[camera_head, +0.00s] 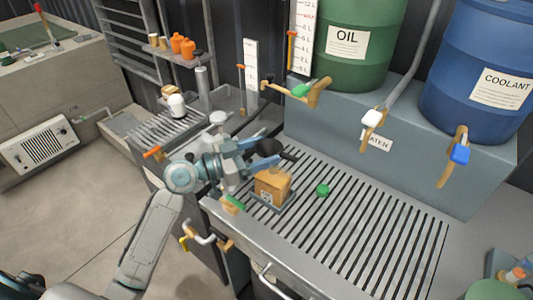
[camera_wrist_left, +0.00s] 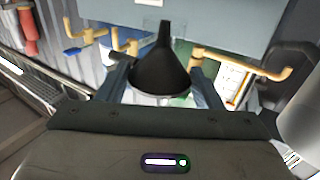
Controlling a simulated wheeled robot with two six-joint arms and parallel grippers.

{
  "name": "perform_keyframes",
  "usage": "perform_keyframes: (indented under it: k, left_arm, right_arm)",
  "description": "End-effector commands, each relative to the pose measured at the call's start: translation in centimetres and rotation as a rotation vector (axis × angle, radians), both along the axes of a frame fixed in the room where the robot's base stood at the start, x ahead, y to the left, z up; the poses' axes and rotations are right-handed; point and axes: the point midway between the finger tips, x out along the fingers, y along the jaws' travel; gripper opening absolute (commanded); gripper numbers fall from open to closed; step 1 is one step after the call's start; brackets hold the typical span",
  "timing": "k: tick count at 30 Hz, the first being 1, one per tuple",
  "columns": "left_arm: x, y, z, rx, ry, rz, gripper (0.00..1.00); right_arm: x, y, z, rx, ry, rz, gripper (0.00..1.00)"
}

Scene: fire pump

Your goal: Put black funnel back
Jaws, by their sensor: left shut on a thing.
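The black funnel (camera_head: 269,147) is between the fingers of my left gripper (camera_head: 266,154), above the left part of the slatted bench. In the left wrist view the funnel (camera_wrist_left: 160,72) shows as a dark cone with its narrow spout toward the top of the picture. The fingers of the left gripper (camera_wrist_left: 160,88) are on either side of it, shut on it. The funnel's far side is hidden. My right gripper is not in view.
Behind stand the green oil barrel (camera_head: 362,60) and blue coolant barrel (camera_head: 470,60), with taps over the bench. The bench's right half is clear.

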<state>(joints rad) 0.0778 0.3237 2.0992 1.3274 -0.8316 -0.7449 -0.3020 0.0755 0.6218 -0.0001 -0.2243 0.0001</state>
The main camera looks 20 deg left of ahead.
Motion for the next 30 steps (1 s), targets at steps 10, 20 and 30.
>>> perform_keyframes:
  k: [10, 20, 30]
  left_arm:
    - [1.7, -0.7, -2.9, -0.001, 0.004, -0.001, 0.38]
    - [1.6, -0.7, -3.4, 0.000, 0.000, -0.001, 0.38]
    - [1.6, -0.7, -3.7, 0.001, 0.001, -0.001, 0.81]
  right_arm:
    - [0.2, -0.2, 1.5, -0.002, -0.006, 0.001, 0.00]
    - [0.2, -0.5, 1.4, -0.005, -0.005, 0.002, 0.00]
    - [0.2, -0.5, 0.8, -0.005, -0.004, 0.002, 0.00]
